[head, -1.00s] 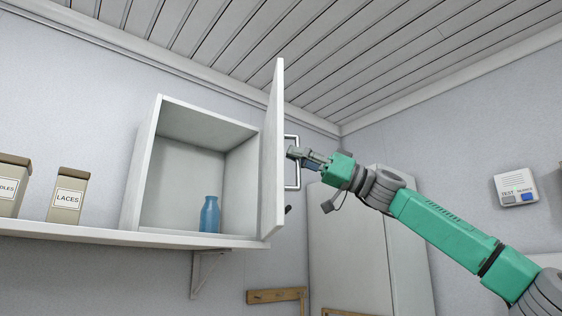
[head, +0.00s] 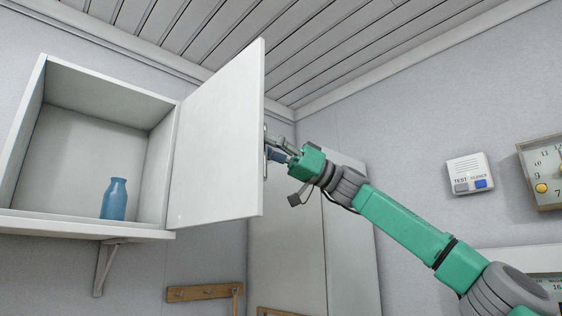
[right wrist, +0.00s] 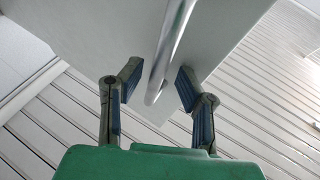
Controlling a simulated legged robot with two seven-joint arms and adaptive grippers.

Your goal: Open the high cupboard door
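The high cupboard (head: 85,150) is a white box on a shelf, with its inside in plain sight. Its white door (head: 215,145) stands wide open, hinged on the box's right side, with the inner face showing. The handle (head: 266,160) is on the door's far face and mostly hidden in the head view. In the right wrist view the metal bar of the handle (right wrist: 168,55) runs between the fingers of my right gripper (right wrist: 156,88). The fingers are apart, one on each side of the bar, with gaps visible. My left gripper is not in view.
A blue bottle (head: 115,199) stands inside the cupboard. A shelf bracket (head: 106,265) and a wooden rail (head: 205,292) are below. A tall pale cabinet (head: 345,240) stands behind my right arm. A wall box (head: 470,175) and a clock (head: 545,170) are at right.

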